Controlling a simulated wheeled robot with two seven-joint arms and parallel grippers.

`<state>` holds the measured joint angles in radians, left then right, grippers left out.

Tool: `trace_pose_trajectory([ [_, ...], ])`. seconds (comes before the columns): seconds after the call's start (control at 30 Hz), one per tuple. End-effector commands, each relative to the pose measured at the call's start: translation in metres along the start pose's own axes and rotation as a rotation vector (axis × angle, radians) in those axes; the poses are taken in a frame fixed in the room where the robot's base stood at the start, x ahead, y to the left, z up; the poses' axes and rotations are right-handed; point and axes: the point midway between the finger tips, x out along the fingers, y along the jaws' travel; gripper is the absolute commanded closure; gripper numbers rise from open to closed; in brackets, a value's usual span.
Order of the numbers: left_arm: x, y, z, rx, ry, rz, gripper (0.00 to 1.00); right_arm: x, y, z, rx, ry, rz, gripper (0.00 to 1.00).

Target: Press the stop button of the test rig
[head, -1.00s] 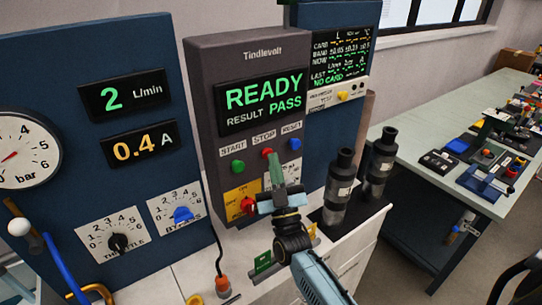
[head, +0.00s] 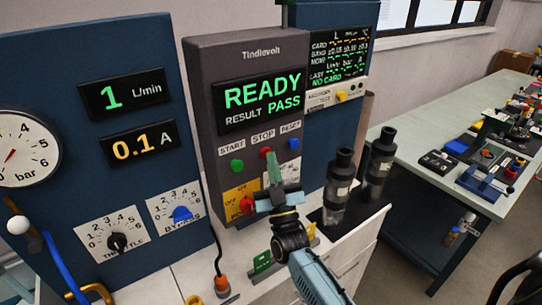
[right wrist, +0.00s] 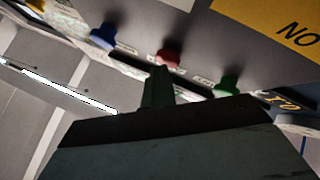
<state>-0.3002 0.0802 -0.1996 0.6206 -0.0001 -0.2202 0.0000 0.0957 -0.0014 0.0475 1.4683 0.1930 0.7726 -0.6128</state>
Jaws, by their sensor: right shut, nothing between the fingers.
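The test rig's grey control box (head: 205,70) stands upright, its display (head: 262,100) reading READY, RESULT PASS. Below are a green START button (head: 237,166), a red STOP button (head: 266,152) and a blue RESET button (head: 294,144). My right gripper (head: 272,160) is shut and empty, its tips just below and in front of the STOP button. In the right wrist view the shut fingers (right wrist: 158,75) point at the red button (right wrist: 168,58), between the blue (right wrist: 103,36) and green (right wrist: 228,87) ones. I cannot tell whether they touch it. My left gripper is out of view.
A red knob (head: 246,204) on a yellow plate sits just left of my gripper. Two dark pump tubes (head: 338,185) stand to its right. The blue panel (head: 60,75) reads 1 L/min and 0.1 A. A cluttered bench (head: 420,185) is at the right.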

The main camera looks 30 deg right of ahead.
Motion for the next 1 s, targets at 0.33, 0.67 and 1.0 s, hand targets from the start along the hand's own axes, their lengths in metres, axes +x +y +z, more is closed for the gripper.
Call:
trace_pose_trajectory([
  [0.33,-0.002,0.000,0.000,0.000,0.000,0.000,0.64,0.003,0.002,-0.003,0.000,0.003,0.001,1.00],
  [0.67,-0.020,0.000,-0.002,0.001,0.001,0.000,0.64,-0.018,0.018,-0.018,0.000,0.000,0.000,1.00],
  [1.0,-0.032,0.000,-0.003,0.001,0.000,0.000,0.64,-0.040,0.032,-0.032,0.000,0.001,0.000,1.00],
])
